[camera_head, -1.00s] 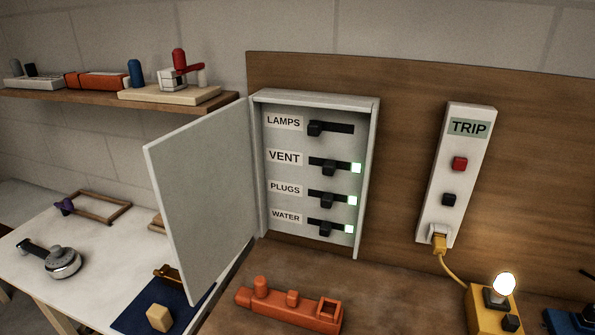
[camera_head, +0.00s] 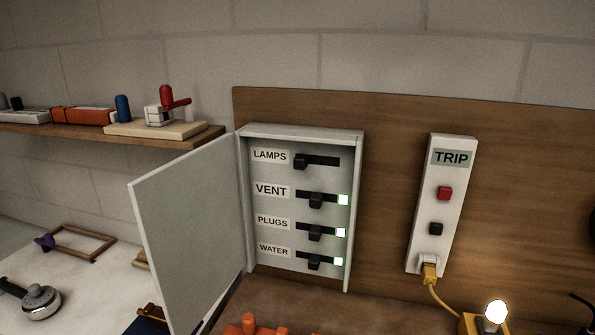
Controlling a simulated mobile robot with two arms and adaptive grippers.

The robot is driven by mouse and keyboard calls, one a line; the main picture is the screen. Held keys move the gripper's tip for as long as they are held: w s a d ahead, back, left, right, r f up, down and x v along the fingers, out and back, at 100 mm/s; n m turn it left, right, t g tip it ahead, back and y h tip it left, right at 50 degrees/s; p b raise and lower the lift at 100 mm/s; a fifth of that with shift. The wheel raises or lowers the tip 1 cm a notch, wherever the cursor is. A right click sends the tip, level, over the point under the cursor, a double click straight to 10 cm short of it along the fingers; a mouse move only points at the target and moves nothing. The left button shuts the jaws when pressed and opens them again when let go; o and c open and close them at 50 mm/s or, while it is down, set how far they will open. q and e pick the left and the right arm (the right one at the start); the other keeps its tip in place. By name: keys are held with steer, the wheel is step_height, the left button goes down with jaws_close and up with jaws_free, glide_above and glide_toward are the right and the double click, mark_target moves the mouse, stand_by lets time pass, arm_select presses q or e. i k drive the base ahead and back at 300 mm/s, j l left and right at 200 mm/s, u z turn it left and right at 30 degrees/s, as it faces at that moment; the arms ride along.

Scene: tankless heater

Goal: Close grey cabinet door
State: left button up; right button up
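The grey cabinet (camera_head: 357,180) is mounted on a wooden backboard in the middle of the view. Its grey door (camera_head: 190,235) stands wide open, swung out to the left from the cabinet's left edge. Inside are black sliding switches labelled LAMPS (camera_head: 318,161), VENT (camera_head: 316,199), PLUGS (camera_head: 315,232) and WATER (camera_head: 314,262). The VENT, PLUGS and WATER rows each show a lit green light at the right end; the LAMPS row shows none. Neither of my grippers is in view.
A white TRIP box (camera_head: 440,205) with red and black buttons and a yellow plug is to the right. A lit bulb (camera_head: 496,311) and an orange object (camera_head: 250,326) are low on the bench. A shelf (camera_head: 200,140) holds tools at left, above a white table (camera_head: 95,290).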

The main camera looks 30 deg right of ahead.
mark_target(187, 211)
steer(key=z, duration=3)
steer(key=k+j+u, duration=0.15)
steer(key=j, duration=0.25)
steer(key=k+j+u, duration=0.15)
steer(key=j, duration=0.25)
steer(key=k+j+u, duration=0.15)
steer(key=j, duration=0.25)
steer(key=k+j+u, duration=0.1)
steer(key=k+j, duration=0.15)
steer(key=j, duration=0.2)
steer(key=k+j+u, duration=0.15)
steer(key=j, duration=0.3)
steer(key=j+u, duration=0.15)
steer(key=j, duration=0.3)
steer(key=k, duration=0.05)
